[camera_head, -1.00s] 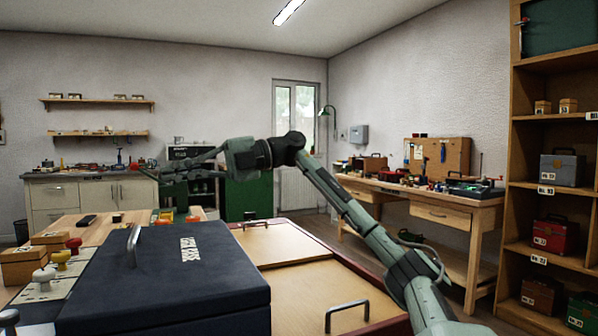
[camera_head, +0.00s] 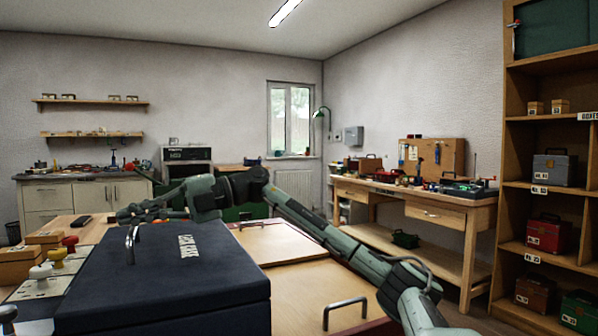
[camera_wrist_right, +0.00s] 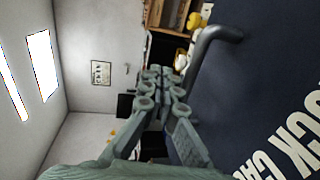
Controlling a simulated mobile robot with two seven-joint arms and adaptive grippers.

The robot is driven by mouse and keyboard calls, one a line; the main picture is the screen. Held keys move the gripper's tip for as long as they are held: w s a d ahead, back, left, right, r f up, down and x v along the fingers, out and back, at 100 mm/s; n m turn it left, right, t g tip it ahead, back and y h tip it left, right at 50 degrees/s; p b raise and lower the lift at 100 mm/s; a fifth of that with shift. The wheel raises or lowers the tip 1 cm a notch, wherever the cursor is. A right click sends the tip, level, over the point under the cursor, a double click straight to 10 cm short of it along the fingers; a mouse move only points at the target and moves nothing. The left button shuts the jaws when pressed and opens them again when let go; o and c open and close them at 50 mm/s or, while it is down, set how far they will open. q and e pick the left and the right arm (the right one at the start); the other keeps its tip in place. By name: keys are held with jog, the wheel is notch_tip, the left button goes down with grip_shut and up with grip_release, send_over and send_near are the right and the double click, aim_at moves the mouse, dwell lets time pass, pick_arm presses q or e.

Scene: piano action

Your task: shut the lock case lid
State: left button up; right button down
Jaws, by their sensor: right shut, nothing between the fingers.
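The lock case is dark blue, with white lettering and a grey handle on its lid (camera_head: 165,282), in the lower left of the head view. My right gripper (camera_head: 124,214) is shut and empty, reaching over the lid's far edge, above and beyond the handle (camera_head: 130,246). In the right wrist view my fingers (camera_wrist_right: 165,84) are together beside the handle (camera_wrist_right: 207,47), with the lid (camera_wrist_right: 250,70) at right. I cannot tell whether they touch the lid. My left gripper is out of view.
Knobbed stamps (camera_head: 57,256) and small wooden boxes (camera_head: 20,264) stand left of the case. A wooden panel with a metal handle (camera_head: 346,308) lies to its right. A workbench (camera_head: 430,212) and shelves (camera_head: 510,150) stand farther right.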

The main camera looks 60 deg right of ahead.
jog(key=shift+f, duration=0.1)
dwell(0.3)
jog(key=v, duration=0.8)
jog(key=shift+d, duration=0.15)
jog(key=shift+v, duration=1.85)
